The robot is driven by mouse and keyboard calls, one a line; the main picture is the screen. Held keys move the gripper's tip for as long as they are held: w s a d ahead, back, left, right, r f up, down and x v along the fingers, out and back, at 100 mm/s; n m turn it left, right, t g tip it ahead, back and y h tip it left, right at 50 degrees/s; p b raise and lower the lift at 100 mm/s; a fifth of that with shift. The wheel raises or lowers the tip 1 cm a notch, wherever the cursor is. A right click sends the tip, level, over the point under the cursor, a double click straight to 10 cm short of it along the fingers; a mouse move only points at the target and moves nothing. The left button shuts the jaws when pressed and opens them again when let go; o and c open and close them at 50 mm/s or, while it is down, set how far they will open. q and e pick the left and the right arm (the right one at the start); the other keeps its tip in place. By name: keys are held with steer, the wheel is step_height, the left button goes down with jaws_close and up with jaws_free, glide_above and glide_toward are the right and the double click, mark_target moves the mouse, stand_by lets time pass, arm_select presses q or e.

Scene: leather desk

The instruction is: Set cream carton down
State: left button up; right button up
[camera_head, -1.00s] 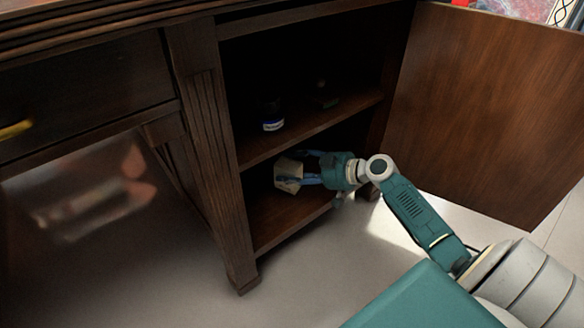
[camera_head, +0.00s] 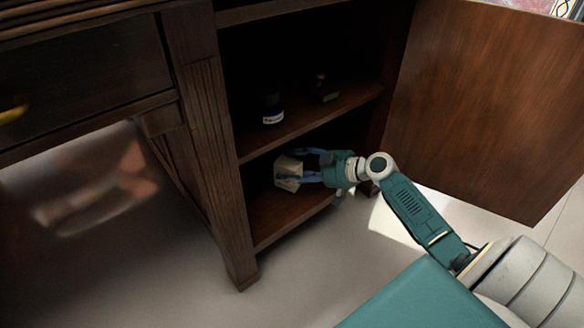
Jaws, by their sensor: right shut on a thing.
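The cream carton (camera_head: 287,173) is a small pale box inside the lower compartment of the dark wooden desk cabinet. It looks tilted. My right gripper (camera_head: 303,167) reaches in from the right with blue fingers shut on the carton. The carton is close to the lower shelf board (camera_head: 285,213); I cannot tell whether it touches it. My left gripper is not in view.
On the shelf above (camera_head: 310,117) stand a dark jar with a white label (camera_head: 272,108) and a small dark red and green object (camera_head: 325,90). The cabinet door (camera_head: 480,105) stands open at right. The front of the lower shelf is clear.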

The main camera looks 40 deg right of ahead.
steer(key=shift+f, duration=0.15)
steer(key=o, duration=1.4)
